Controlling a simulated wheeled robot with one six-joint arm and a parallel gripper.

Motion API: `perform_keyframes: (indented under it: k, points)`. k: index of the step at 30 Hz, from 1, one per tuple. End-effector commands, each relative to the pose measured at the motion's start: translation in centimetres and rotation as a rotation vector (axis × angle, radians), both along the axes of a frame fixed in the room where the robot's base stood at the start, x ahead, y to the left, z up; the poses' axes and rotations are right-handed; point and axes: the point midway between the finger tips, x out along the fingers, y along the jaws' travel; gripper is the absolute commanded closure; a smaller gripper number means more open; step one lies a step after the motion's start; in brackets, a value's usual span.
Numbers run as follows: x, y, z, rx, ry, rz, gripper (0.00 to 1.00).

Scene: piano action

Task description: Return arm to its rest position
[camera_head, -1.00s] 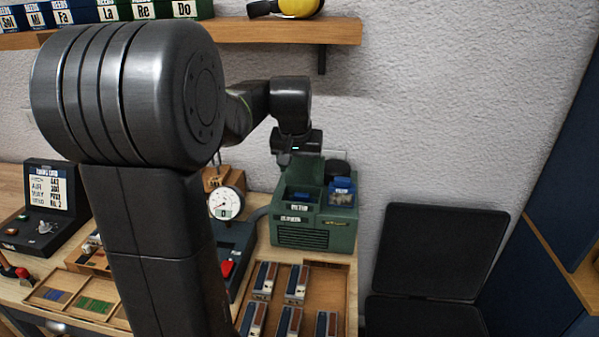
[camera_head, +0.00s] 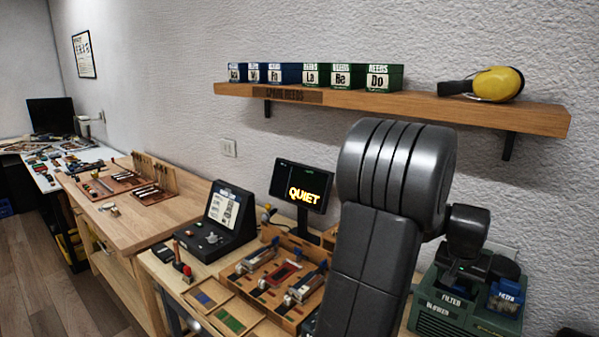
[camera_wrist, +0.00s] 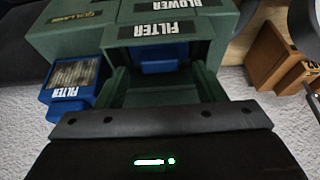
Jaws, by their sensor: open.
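My arm (camera_head: 370,245) rises through the middle of the head view, its large dark joint in front of the wall shelf. My gripper (camera_head: 482,266) is at the right, just above the green blower box and partly hidden by my own arm. In the wrist view my gripper (camera_wrist: 165,122) shows as a dark bar with a green light, close over the blower (camera_wrist: 120,30). I see nothing held in it. A blue filter (camera_wrist: 72,82) sits at the blower's left in the wrist view, beside an open green bay. The fingertips are not clearly visible.
A wall shelf (camera_head: 420,107) with reed boxes and yellow ear defenders (camera_head: 497,84) is above my arm. On the bench are a screen reading QUIET (camera_head: 302,187), a dark console (camera_head: 222,222) and a wooden tray (camera_head: 262,290). Another bench (camera_head: 140,225) stands at the left.

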Motion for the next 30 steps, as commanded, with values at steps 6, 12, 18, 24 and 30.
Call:
perform_keyframes:
  k: [6, 12, 18, 24, 30]
  points:
    - [0.4, -0.4, 0.6, -0.003, -0.004, 0.0, 0.37]
    - [0.4, -0.3, 2.2, -0.001, -0.001, 0.0, 0.37]
    - [0.4, -0.3, 2.6, 0.0, 0.0, 0.0, 0.37]
    - [0.4, -0.3, 2.5, 0.0, 0.0, 0.0, 0.37]
    - [0.3, -0.3, 1.1, 0.003, 0.003, 0.0, 0.37]
